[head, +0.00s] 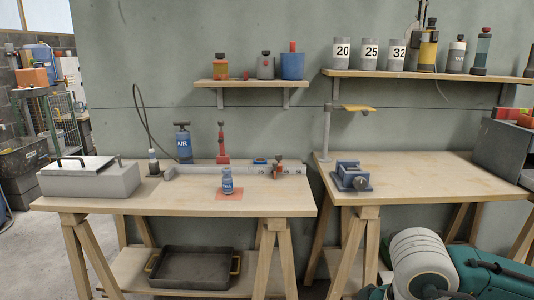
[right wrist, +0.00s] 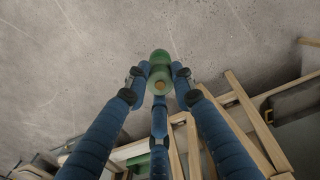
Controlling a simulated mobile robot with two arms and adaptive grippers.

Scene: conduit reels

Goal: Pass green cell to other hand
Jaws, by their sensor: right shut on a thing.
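The green cell (right wrist: 160,57), a small green cylinder with a tan spot on its near end, shows in the right wrist view. My right gripper (right wrist: 160,76) has blue segmented fingers, and their tips are closed around the cell. The cell is held in the air, with the grey floor behind it. I cannot make out the cell or the right gripper's fingers in the head view, where part of my own arm fills the bottom right corner. My left gripper is in neither view.
A small blue labelled jar (head: 227,181) stands on a red square mat (head: 230,195) on the left workbench (head: 185,203). A grey lidded box (head: 92,182) stands at its left end. A blue vise (head: 351,175) sits on the right workbench (head: 420,175). Much of that bench is clear.

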